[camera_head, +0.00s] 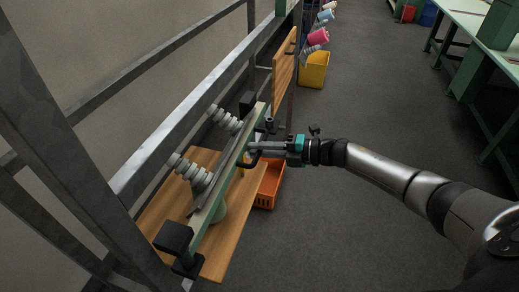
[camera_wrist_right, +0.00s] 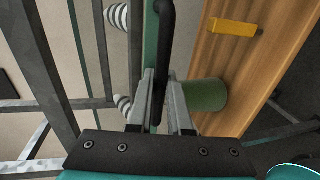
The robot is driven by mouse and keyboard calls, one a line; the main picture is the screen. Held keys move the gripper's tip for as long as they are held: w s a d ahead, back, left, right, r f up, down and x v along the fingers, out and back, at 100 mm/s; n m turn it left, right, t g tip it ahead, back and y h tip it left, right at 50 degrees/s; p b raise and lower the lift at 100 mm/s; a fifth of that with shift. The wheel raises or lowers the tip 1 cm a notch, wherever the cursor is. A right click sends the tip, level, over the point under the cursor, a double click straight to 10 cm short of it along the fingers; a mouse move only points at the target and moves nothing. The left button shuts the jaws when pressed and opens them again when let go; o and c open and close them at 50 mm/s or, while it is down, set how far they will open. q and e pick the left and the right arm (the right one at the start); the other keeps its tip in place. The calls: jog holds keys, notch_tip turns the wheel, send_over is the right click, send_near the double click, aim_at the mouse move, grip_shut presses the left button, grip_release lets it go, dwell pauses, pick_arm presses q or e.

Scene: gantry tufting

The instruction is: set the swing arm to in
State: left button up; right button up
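The swing arm (camera_head: 236,160) is a long green bar running slantwise along the metal frame in the head view. It carries a black handle (camera_head: 254,161) on its right side. My right gripper (camera_head: 259,147) reaches in from the right at this handle. In the right wrist view the black handle (camera_wrist_right: 165,25) runs down between the two grey fingers (camera_wrist_right: 160,85), which sit close on either side of it and look closed on it. The green bar (camera_wrist_right: 151,35) is just behind the handle there. My left gripper is not in view.
A wooden board (camera_head: 162,210) lies under the bar. White ribbed parts (camera_head: 190,170) are beside the bar. An orange crate (camera_head: 270,184) stands on the floor below my gripper, and a yellow bin (camera_head: 314,71) is farther back. The floor to the right is open.

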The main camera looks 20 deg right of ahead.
jog(key=o, duration=0.5)
jog(key=shift+w+a+r, duration=0.15)
jog(key=shift+w+a, duration=0.05)
jog(key=shift+c, duration=0.2)
jog(key=shift+s+d, duration=0.35)
jog(key=v, duration=1.4)
jog(key=shift+s+d, duration=0.15)
jog(key=shift+s, duration=0.05)
jog(key=shift+f, duration=0.25)
jog(key=d+f+m+t+h+b, duration=0.1)
jog(key=d+f+m+t+h, duration=0.2)
jog(key=f+m+h, duration=0.8)
jog(key=s+f+m+g+b, duration=0.1)
jog(key=s+f+m, duration=0.25)
jog(key=f, duration=0.65)
jog(key=s+f+m+g, duration=0.25)
jog(key=s+f, duration=0.25)
jog(key=f, duration=0.5)
jog(key=s+a+f+m+g, duration=0.2)
jog(key=s+a+f, duration=0.4)
jog(key=s, duration=0.3)
jog(key=s+a+f+m+g+b, duration=0.1)
jog(key=s+a+f+m+g, duration=0.2)
jog(key=s+a+f, duration=0.3)
jog(key=s+a+f+m+g, duration=0.3)
jog(key=s+a+f, duration=0.3)
jog(key=s, duration=0.7)
jog(key=shift+a+g+h+b, duration=0.3)
jog(key=shift+g+b, duration=0.05)
jog(key=shift+g, duration=0.1)
